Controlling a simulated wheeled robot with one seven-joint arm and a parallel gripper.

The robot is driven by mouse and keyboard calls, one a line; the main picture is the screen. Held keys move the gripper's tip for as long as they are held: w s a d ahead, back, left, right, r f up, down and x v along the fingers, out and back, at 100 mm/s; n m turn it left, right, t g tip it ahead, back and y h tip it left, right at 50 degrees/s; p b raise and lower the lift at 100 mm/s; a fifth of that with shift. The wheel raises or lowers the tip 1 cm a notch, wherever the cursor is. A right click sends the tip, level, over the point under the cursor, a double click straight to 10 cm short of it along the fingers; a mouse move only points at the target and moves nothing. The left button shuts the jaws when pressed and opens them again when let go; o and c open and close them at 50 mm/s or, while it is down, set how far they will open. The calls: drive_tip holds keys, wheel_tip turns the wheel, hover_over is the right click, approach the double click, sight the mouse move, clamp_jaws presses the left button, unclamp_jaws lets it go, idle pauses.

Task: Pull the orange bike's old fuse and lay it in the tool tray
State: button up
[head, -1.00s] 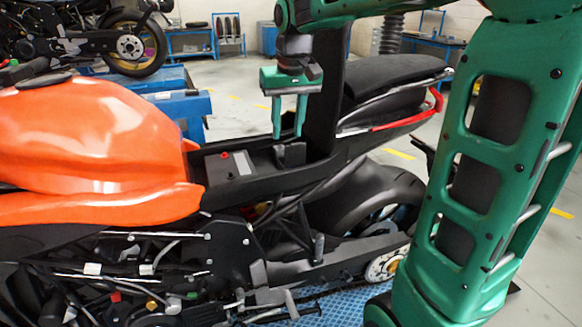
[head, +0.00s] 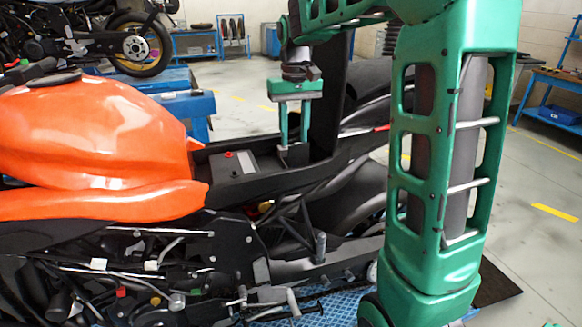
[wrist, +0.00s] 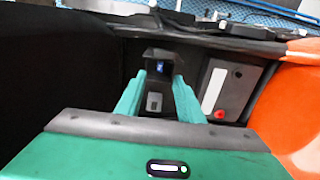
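The orange bike (head: 90,130) stands on the left with its seat raised, its open bay behind the tank. In the bay is a small dark fuse box (head: 294,156), which also shows in the wrist view (wrist: 153,125). A small blue piece (wrist: 160,67) and a grey piece (wrist: 154,101) show in it; I cannot tell which is the old fuse. My gripper (head: 293,143) points down at the box. Its two green fingers are apart, one on each side of the box in the wrist view (wrist: 156,85), with nothing visibly held. I cannot make out the tool tray.
A battery (head: 232,165) with a red terminal lies beside the fuse box, towards the tank. The raised seat panel (head: 333,95) stands close to my gripper on the right. A blue bench (head: 195,112) is behind the bike. Open floor (head: 540,180) lies at the right.

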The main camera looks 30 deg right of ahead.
drive_tip(key=shift+f, duration=3.95)
clamp_jaws()
drive_tip(key=shift+r, duration=0.2)
drive_tip(key=shift+r, duration=2.85)
